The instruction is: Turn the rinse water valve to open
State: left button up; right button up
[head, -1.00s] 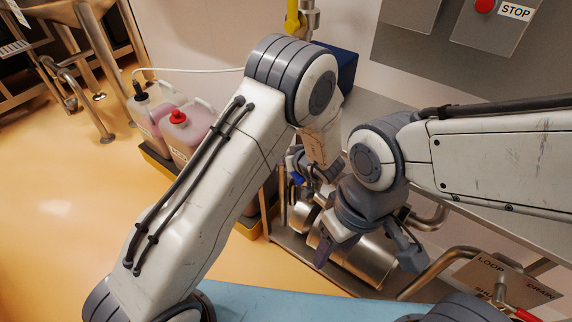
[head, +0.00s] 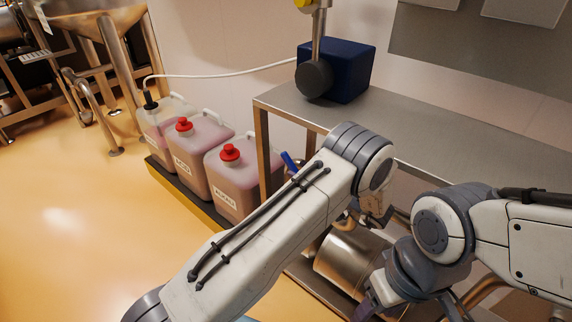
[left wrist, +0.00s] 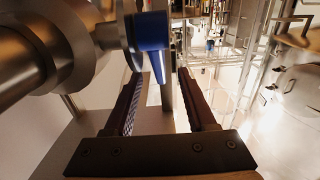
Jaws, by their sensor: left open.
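A blue lever (left wrist: 155,45) on a metal pipe fitting (left wrist: 100,35) shows close up in the left wrist view; no label on it is readable. A blue handle (head: 289,160) also sticks up behind my left forearm in the head view; I cannot tell if it is the same lever. My left gripper (left wrist: 160,75) is open, its two dark fingers apart. The lever's lower end shows between and beyond the fingertips, and contact cannot be made out. In the head view my forearm hides most of the left gripper. My right gripper (head: 415,300) is cut off by the bottom edge.
A steel table (head: 430,115) carries a dark blue box (head: 345,72). Red-capped jugs (head: 240,180) stand in a yellow-edged tray (head: 190,200) on the floor. A steel cylinder (head: 345,255) lies low under the table.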

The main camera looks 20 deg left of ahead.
pick_arm(q)
jog(key=x, duration=0.7)
jog(key=shift+w+a+b, duration=0.15)
jog(key=shift+a+b, duration=0.15)
jog(key=shift+b, duration=0.05)
grip_shut()
jog(key=shift+d+f, duration=0.1)
dwell(0.9)
